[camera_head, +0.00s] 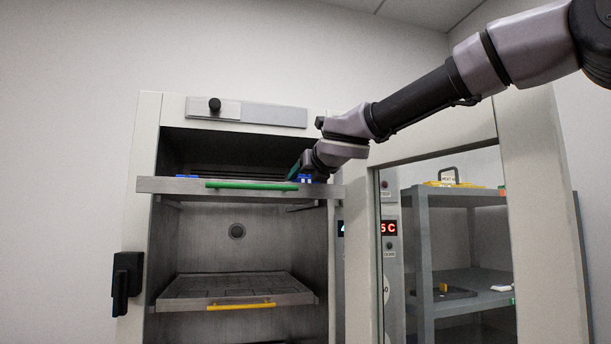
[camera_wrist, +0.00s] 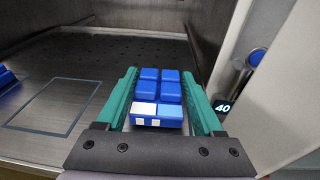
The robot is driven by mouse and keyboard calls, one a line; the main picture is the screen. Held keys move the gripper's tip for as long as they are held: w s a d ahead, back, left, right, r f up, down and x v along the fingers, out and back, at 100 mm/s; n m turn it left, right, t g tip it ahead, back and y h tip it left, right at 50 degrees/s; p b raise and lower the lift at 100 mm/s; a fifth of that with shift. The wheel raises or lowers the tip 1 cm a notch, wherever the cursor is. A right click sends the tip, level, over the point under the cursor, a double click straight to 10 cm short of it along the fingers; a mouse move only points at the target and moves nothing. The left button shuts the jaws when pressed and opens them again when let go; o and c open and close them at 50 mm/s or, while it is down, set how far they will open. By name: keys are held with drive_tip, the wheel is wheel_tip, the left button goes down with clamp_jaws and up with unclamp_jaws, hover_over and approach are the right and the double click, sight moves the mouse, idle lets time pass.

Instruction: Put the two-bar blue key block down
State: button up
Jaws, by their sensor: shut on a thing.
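My gripper (camera_wrist: 159,76) has its two teal fingers on either side of a blue key block (camera_wrist: 158,92) and is shut on it. The block has raised blue keys on top, a white and a light-blue patch at the near end, and two small white marks on its near face. In the head view my gripper (camera_head: 297,173) is at the right end of the upper shelf (camera_head: 158,185), with the blue block (camera_head: 304,178) partly hidden by it. I cannot tell whether the block touches the shelf.
Another blue block (camera_head: 186,177) sits on the upper shelf's left side; its edge shows in the wrist view (camera_wrist: 6,78). A dark outlined rectangle (camera_wrist: 55,104) on the shelf is empty. The cabinet's right wall is close. A lower shelf (camera_head: 235,287) has a yellow handle.

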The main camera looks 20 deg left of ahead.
drive_tip(key=shift+f, duration=0.45)
drive_tip(key=o, duration=1.5)
drive_tip(key=shift+f, duration=0.2)
drive_tip(key=shift+r, duration=0.7)
drive_tip(key=v, duration=1.2)
drive_tip(key=shift+r, duration=0.2)
drive_tip(key=shift+d, duration=0.1)
